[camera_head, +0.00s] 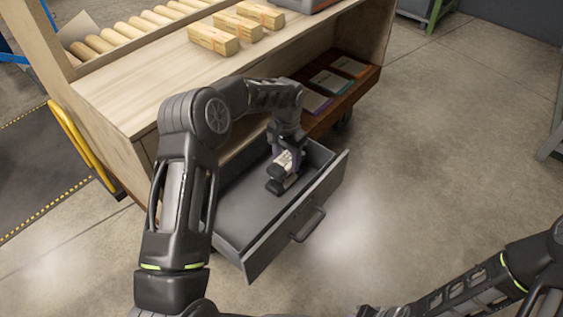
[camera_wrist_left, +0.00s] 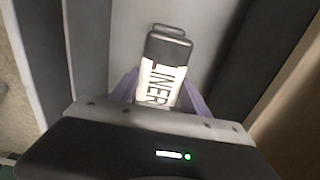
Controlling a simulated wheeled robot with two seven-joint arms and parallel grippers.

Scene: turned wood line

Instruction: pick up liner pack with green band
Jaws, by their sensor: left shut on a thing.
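Whether the pack touches the floor is unclear. My right arm comes in at the lower right; its gripper is out of view.
The drawer front with its handle (camera_head: 308,224) juts out from the wooden bench (camera_head: 130,95). A brown tray (camera_head: 335,112) beside it holds flat purple, teal and orange-marked items. Wooden blocks (camera_head: 213,39) lie on the bench top. Open concrete floor lies to the right.

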